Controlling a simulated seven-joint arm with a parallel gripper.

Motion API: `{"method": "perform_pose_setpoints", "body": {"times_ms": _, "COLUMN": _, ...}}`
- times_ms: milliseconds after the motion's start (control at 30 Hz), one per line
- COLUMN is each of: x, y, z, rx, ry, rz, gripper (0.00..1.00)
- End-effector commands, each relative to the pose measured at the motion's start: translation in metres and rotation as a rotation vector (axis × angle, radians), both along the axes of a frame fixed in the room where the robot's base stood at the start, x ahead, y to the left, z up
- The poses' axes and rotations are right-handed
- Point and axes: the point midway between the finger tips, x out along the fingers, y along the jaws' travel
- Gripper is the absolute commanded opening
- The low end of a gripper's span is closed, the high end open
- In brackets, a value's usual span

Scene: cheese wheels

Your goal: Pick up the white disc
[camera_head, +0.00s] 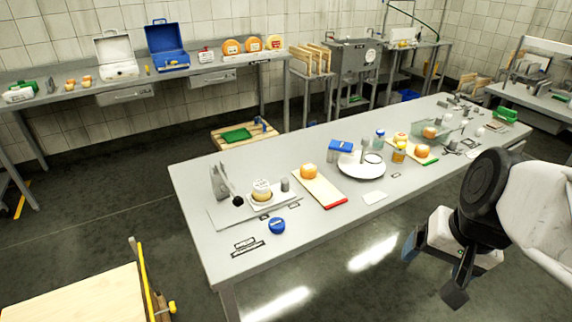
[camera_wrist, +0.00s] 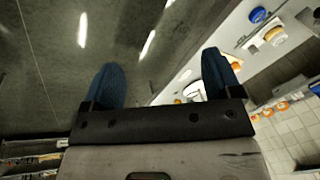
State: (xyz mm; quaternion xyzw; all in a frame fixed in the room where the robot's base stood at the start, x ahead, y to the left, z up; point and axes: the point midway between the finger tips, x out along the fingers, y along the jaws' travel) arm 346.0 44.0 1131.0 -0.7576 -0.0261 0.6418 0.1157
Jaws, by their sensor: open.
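A flat white disc (camera_head: 350,169) lies on the long grey table (camera_head: 225,262), near its middle. A grey post and a small ring stand on or at the disc. In the wrist view a pale round shape beside the right finger may be the same disc (camera_wrist: 190,90), partly hidden. My gripper (camera_head: 433,272) is open and empty, off the front edge of the table, to the right of the disc and apart from it. In the wrist view my gripper (camera_wrist: 162,65) shows its two blue fingers spread, with mostly floor between them.
Cutting boards with orange cheeses (camera_head: 308,171) flank the disc on both sides. A white card (camera_head: 374,197) lies in front. A blue round item (camera_head: 277,226) sits near the left end.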

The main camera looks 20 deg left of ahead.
Motion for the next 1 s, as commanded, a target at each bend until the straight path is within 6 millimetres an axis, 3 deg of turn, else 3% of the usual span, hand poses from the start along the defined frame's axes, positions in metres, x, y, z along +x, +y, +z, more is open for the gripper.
{"method": "perform_pose_setpoints", "body": {"times_ms": 600, "x": 0.108, "y": 0.162, "z": -0.023, "rx": 0.659, "ry": 0.305, "rz": -0.328, "gripper": 0.84}}
{"method": "perform_pose_setpoints", "body": {"times_ms": 1000, "x": 0.181, "y": 0.254, "z": -0.053, "rx": 1.032, "ry": 0.542, "rz": -0.603, "gripper": 0.84}}
